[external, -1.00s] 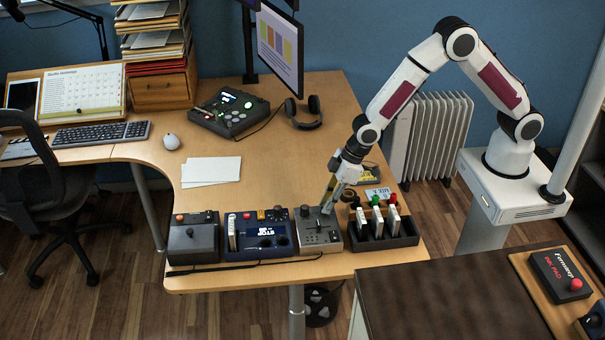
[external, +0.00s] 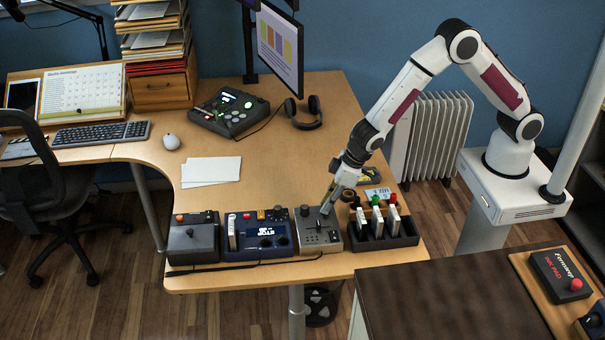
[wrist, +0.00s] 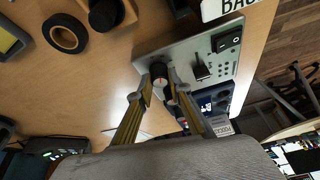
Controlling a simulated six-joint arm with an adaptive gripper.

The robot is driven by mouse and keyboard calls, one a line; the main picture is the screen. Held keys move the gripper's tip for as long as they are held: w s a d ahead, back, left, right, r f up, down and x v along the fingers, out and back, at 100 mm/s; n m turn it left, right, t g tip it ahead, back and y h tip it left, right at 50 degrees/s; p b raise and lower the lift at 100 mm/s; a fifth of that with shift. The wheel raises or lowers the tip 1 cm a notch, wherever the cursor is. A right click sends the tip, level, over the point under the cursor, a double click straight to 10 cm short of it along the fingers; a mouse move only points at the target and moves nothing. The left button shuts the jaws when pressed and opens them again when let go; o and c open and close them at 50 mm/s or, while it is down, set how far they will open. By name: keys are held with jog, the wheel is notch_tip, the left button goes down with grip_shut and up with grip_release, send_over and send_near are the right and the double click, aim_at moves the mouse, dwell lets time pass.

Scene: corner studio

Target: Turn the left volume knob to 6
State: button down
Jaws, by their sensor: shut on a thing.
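The grey control box (external: 319,238) stands near the front edge of the desk, with small controls on its top. My gripper (external: 326,209) is down at the box's back right in the external view. In the wrist view, the box (wrist: 190,48) carries a dark round knob (wrist: 159,72) with an orange-red mark. My gripper (wrist: 160,83) is shut on this knob, with one fingertip on each side. I cannot read any scale or number around the knob.
A navy box (external: 258,234) stands close on the left of the grey box. A dark tray (external: 381,236) with several upright items stands on the right. A tape roll (wrist: 65,33) lies near the gripper. White paper (external: 211,170) lies farther back; the desk middle is clear.

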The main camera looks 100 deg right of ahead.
jog(key=shift+a+m+g+h, duration=0.15)
jog(key=shift+m+h, duration=0.2)
jog(key=shift+m, duration=0.6)
jog(key=shift+a+m+g+h, duration=0.15)
jog(key=shift+m+h, duration=0.2)
jog(key=shift+m, duration=0.6)
jog(key=shift+w+m+g+h, duration=0.1)
jog(key=shift+m+g+h, duration=0.35)
jog(key=shift+m, duration=1.25)
jog(key=m+g, duration=0.1)
jog(key=m, duration=0.2)
jog(key=m+g+h, duration=0.1)
jog(key=m, duration=0.2)
jog(key=shift+w+m, duration=0.1)
jog(key=shift+m, duration=0.2)
jog(key=shift+h, duration=0.25)
jog(key=c, duration=1.9)
grip_release()
